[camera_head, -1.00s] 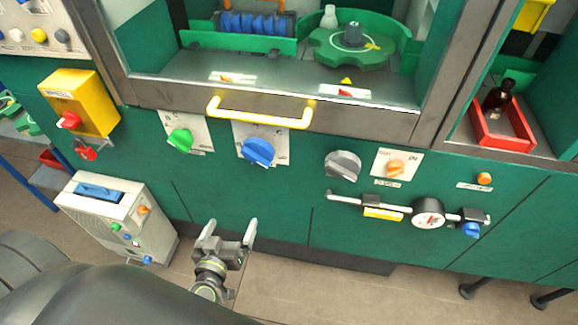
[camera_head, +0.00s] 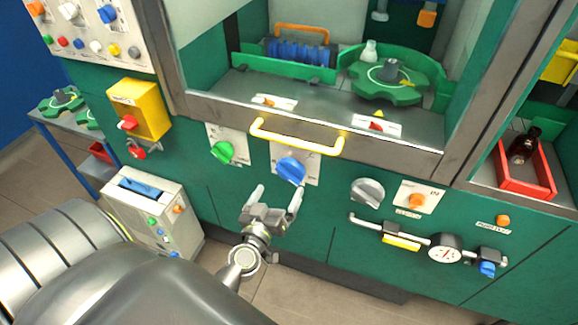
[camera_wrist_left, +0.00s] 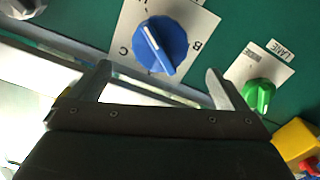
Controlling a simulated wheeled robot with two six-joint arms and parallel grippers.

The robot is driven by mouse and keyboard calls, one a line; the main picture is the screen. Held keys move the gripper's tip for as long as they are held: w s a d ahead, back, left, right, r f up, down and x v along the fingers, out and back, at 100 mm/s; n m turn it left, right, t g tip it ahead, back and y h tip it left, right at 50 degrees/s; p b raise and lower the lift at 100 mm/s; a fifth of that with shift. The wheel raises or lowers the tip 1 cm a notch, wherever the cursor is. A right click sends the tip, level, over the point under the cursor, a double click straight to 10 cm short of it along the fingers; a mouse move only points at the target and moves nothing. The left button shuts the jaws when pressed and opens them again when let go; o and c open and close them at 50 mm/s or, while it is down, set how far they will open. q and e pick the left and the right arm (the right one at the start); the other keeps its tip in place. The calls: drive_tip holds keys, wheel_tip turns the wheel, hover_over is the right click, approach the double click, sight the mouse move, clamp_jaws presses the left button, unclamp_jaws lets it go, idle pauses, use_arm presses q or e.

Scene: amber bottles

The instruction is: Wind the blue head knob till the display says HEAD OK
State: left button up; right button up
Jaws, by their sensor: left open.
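The blue knob (camera_head: 291,170) sits on a white plate on the green machine front, below the yellow handle. In the left wrist view the blue knob (camera_wrist_left: 160,46) shows a pale pointer bar, with letters B and C on the plate around it. My left gripper (camera_head: 276,190) is open and empty, just in front of and below the knob, its fingers pointing at the panel. In the wrist view the fingertips (camera_wrist_left: 160,72) stand apart, and the knob appears beyond them. No display reading HEAD OK can be made out. My right gripper is not in view.
A green knob (camera_head: 223,152) is left of the blue one, and a grey knob (camera_head: 367,192) is to the right. The yellow handle (camera_head: 297,138) juts out above. A yellow box (camera_head: 139,108) with a red knob and a pale box (camera_head: 152,213) stand left.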

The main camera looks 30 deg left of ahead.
sight(286, 177)
use_arm(q)
drive_tip(key=x, duration=0.8)
drive_tip(key=shift+w+p, duration=0.3)
drive_tip(key=c, duration=1)
